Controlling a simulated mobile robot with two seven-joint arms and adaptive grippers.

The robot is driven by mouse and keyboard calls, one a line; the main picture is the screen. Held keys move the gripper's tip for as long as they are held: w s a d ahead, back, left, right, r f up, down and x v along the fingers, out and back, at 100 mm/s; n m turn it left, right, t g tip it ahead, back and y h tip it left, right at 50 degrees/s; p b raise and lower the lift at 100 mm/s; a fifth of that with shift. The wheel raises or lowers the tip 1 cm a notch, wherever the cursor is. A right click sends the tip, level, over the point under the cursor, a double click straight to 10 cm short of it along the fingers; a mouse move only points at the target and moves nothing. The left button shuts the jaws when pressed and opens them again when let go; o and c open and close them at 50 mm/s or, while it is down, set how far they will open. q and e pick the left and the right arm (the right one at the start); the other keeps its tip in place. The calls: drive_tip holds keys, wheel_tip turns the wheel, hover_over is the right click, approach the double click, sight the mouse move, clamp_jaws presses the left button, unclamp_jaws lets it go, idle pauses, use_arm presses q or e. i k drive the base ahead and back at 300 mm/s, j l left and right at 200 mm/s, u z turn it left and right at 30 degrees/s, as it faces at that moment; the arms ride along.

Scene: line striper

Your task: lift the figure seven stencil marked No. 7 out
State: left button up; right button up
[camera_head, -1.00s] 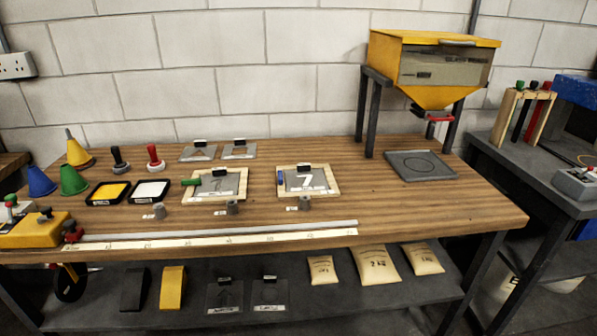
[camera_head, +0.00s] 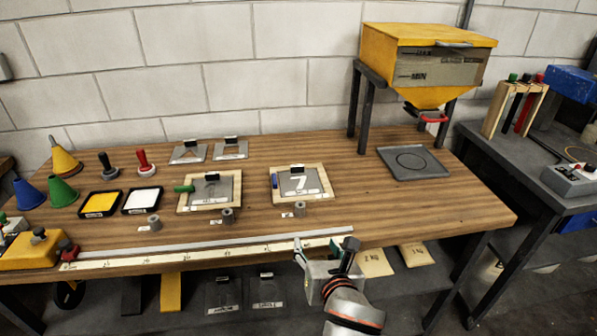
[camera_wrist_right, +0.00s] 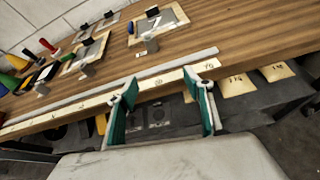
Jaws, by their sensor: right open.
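A grey stencil plate with a white figure 7 (camera_head: 297,183) lies in a pale wooden frame (camera_head: 328,198) right of the table's middle. A black grip stands at its back edge and a blue piece sits at the frame's left side. The plate also shows in the right wrist view (camera_wrist_right: 160,22), near the top. My right gripper (camera_head: 325,246) is at the table's front edge, in front of the frame and well apart from it. In the right wrist view its green-lined fingers (camera_wrist_right: 162,95) are open and empty. My left gripper is not in view.
A second framed stencil (camera_head: 212,190) with a green piece lies to the left. Small grey weights (camera_head: 299,209) stand in front of the frames. A long metal straightedge and ruler (camera_head: 180,257) line the front edge. A yellow hopper (camera_head: 425,60) stands back right.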

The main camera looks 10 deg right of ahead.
sight(289, 187)
drive_tip(key=i, duration=0.85)
